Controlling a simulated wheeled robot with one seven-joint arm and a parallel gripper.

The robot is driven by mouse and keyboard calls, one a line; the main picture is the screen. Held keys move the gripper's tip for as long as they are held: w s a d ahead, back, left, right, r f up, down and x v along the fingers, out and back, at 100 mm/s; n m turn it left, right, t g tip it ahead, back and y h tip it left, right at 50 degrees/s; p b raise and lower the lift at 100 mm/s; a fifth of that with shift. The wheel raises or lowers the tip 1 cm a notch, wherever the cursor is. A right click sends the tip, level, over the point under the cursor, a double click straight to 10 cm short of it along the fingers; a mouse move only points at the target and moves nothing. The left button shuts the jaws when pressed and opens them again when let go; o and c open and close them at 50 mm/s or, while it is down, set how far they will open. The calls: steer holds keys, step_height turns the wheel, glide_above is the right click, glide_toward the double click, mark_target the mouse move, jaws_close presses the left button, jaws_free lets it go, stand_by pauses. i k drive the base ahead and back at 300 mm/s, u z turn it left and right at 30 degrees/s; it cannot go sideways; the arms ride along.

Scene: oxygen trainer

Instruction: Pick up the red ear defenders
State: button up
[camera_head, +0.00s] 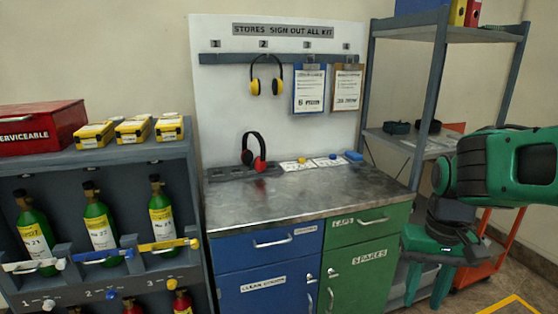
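The red ear defenders (260,164) have a black headband and red on the cups. They stand upright, band on top, at the back left of the metal worktop (300,200), at a low dark grey rack (225,173). I cannot tell exactly how they rest on it. My gripper (427,297) is at the lower right, in front of the green cabinet's right side and well away from the ear defenders. Its two green fingers point down and stand apart, with nothing seen between them.
Yellow ear defenders (277,87) hang on the board above, beside two clipboards (309,90). Cards (297,165) and a blue item (353,156) lie along the worktop's back. A rack of green cylinders (98,225) stands left, shelving (388,150) right. The worktop's front is clear.

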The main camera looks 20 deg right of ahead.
mark_target(260, 164)
steer(key=z, duration=0.1)
steer(key=i, duration=1)
steer(key=u, duration=0.05)
